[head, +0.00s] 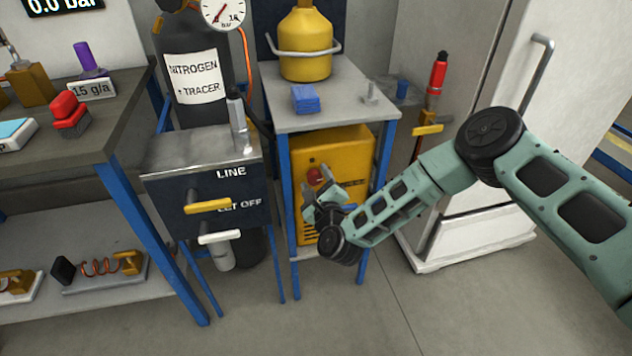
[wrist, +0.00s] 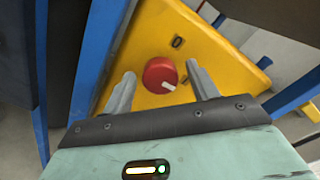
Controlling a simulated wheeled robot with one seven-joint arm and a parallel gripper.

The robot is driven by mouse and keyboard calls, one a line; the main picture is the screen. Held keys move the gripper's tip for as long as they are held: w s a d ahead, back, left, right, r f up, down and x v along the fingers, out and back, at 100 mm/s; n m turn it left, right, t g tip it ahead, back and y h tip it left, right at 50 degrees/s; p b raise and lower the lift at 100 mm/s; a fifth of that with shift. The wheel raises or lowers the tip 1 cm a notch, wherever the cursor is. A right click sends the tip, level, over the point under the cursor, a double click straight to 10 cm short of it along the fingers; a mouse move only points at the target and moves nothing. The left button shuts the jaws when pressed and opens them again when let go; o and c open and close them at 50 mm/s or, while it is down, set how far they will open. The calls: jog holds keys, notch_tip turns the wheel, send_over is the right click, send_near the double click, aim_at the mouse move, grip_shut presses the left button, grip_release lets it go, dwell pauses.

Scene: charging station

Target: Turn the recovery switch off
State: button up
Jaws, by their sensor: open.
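The recovery switch is a round red knob with a white pointer mark, on the front of a yellow machine (head: 357,150). In the wrist view the red knob (wrist: 160,75) lies between and just beyond my gripper's fingertips. Its white mark points to the lower right. A black "0" mark (wrist: 178,43) is on the yellow panel above the knob. In the head view the knob (head: 316,176) is partly hidden by my gripper (head: 322,192). My gripper (wrist: 162,78) is open, one finger on each side of the knob. I cannot tell whether either finger touches it.
The yellow machine sits under a small blue-legged table (head: 350,108) with a yellow bottle (head: 305,45) and a blue block (head: 305,98) on top. A dark box with a yellow lever (head: 208,207) stands left. A white cabinet (head: 455,90) stands right. Open floor lies in front.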

jog(key=shift+c, duration=0.3)
jog(key=c, duration=0.9)
jog(key=shift+c, duration=0.2)
jog(key=shift+n, duration=0.4)
jog(key=n, duration=0.3)
jog(key=shift+n, duration=0.4)
jog(key=n, duration=0.4)
jog(key=shift+a+n, duration=0.1)
jog(key=shift+n, duration=0.2)
jog(key=n, duration=0.4)
jog(key=shift+f, duration=0.1)
jog(key=shift+n+p, duration=0.3)
jog(key=shift+n, duration=2.1)
